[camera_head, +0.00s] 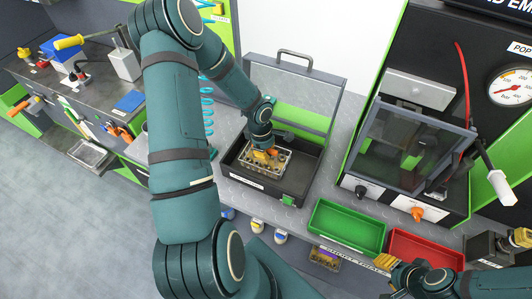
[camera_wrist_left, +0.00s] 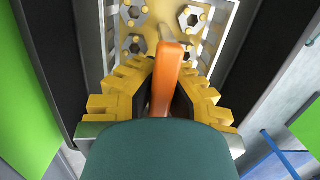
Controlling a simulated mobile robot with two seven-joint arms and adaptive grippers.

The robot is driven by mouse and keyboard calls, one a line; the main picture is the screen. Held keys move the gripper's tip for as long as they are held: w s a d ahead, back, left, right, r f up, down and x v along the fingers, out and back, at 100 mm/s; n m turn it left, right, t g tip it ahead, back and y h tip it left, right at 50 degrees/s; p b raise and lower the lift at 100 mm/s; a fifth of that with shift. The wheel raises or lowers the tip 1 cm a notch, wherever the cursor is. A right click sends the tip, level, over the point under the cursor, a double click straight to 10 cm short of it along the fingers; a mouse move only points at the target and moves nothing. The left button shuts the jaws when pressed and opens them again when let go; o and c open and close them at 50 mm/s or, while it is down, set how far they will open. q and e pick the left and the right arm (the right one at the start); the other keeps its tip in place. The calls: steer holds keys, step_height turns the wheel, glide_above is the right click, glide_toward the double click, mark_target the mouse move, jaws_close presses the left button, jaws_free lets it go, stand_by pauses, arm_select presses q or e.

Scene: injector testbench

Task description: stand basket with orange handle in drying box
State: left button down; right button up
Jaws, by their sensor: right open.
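The metal wire basket (camera_head: 283,168) is inside the open black drying box (camera_head: 247,186) in the head view. It looks about level; I cannot tell whether its base touches the box floor. Its orange handle (camera_wrist_left: 167,70) rises between the yellow fingers of my left gripper (camera_wrist_left: 166,75), which are closed around it. In the head view my left gripper (camera_head: 262,155) reaches down into the box and hides part of the basket. Several hexagonal metal parts (camera_wrist_left: 190,17) show in the basket. My right gripper (camera_head: 388,275) is open at the lower right, away from the box.
The drying box's clear lid (camera_head: 290,85) stands open behind it. A green tray (camera_head: 345,226) and a red tray (camera_head: 425,249) lie to the right on the bench. A machine with a dark clear door (camera_head: 415,140) stands behind them. A cluttered bench is at the far left.

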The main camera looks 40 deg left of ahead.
arm_select(q)
steer(key=c, duration=1.6)
jaws_free()
steer(key=o, duration=0.5)
steer(key=shift+c, duration=0.2)
steer(key=shift+r, duration=0.3)
steer(key=r, duration=0.3)
steer(key=a+r, duration=0.1)
steer(key=r, duration=0.7)
steer(key=shift+s+a+r+p, duration=0.25)
steer(key=shift+s+p, duration=0.05)
steer(key=shift+p, duration=0.1)
